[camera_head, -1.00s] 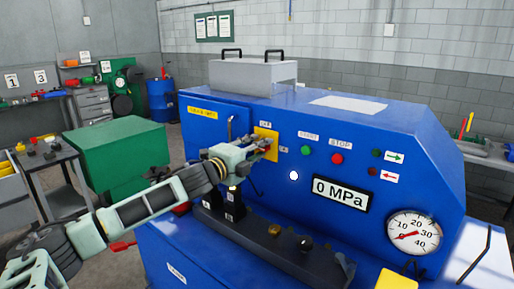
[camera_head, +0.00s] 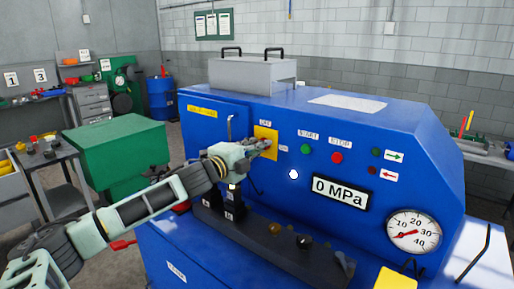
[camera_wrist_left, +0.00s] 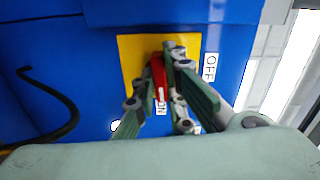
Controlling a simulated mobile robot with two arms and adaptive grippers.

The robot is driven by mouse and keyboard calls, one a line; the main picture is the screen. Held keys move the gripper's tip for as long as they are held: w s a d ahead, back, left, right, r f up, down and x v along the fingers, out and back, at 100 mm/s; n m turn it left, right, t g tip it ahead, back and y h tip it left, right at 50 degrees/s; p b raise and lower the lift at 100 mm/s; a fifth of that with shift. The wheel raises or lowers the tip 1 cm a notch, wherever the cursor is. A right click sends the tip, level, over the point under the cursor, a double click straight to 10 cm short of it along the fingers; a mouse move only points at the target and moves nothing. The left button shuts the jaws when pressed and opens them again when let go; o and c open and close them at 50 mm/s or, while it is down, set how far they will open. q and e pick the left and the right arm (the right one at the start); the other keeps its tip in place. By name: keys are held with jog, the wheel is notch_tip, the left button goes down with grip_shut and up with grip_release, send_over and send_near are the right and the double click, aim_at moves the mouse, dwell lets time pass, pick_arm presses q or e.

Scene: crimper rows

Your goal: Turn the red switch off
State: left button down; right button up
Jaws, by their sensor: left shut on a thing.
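The red switch (camera_wrist_left: 158,78) sits on a yellow plate (camera_wrist_left: 131,48) on the blue machine's front, and the plate also shows in the head view (camera_head: 261,132). In the wrist view the switch's long side runs up and down, with the ON label (camera_wrist_left: 161,106) at its lower end and the OFF label (camera_wrist_left: 210,67) to the right of the plate. My left gripper (camera_head: 266,145) is at the plate, its fingers shut on the switch, one each side. In the head view the gripper hides the switch. My right gripper is not in view.
Green START (camera_head: 306,149) and red STOP (camera_head: 337,158) buttons are right of the plate. A display (camera_head: 341,192) reads 0 MPa. A bent metal handle (camera_head: 230,127) stands left of the plate. A dark ledge with knobs (camera_head: 260,237) is below.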

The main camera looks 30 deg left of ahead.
pick_arm(q)
jog(key=shift+f+n+p, duration=0.1)
jog(key=shift+n+p, duration=2.55)
jog(key=shift+n, duration=5.75)
jog(key=c, duration=1.8)
grip_release()
